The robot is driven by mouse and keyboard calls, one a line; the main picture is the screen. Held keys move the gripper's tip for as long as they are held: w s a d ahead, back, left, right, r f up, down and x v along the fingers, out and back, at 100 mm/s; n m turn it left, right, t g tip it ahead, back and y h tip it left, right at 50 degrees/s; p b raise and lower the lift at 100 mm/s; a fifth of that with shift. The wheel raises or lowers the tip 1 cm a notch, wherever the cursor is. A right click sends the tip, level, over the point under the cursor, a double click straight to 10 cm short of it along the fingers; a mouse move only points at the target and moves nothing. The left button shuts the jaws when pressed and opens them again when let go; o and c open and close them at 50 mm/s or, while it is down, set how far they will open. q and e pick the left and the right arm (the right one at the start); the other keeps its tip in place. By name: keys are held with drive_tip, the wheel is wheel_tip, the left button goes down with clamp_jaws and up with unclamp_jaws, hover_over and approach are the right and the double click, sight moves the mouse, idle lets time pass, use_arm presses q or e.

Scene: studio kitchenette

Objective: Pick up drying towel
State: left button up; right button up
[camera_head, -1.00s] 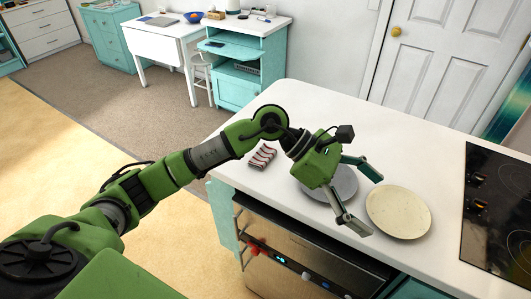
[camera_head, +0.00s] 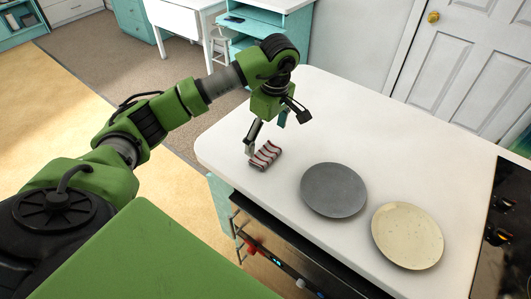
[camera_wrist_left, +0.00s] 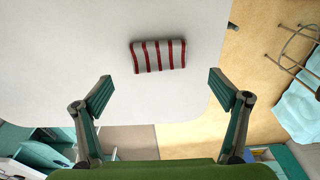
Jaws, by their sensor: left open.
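The open fingers also show in the left wrist view (camera_wrist_left: 161,95). My right gripper is in neither view.
A grey plate (camera_head: 334,190) and a cream plate (camera_head: 407,236) lie on the counter (camera_head: 390,150) to the right of the towel. A black cooktop (camera_head: 503,235) is at the far right. The counter behind the plates is clear.

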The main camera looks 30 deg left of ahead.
sight(266, 152)
use_arm(q)
wheel_tip(266, 152, down, 3)
drive_tip(key=shift+r+p, duration=0.1)
drive_tip(key=shift+p, duration=0.7)
wheel_tip(266, 152, down, 4)
drive_tip(key=shift+w+a+r+p, duration=0.15)
drive_tip(key=shift+r+p, duration=0.1)
drive_tip(key=shift+p, duration=0.45)
drive_tip(key=shift+f, duration=0.2)
drive_tip(key=c, duration=0.9)
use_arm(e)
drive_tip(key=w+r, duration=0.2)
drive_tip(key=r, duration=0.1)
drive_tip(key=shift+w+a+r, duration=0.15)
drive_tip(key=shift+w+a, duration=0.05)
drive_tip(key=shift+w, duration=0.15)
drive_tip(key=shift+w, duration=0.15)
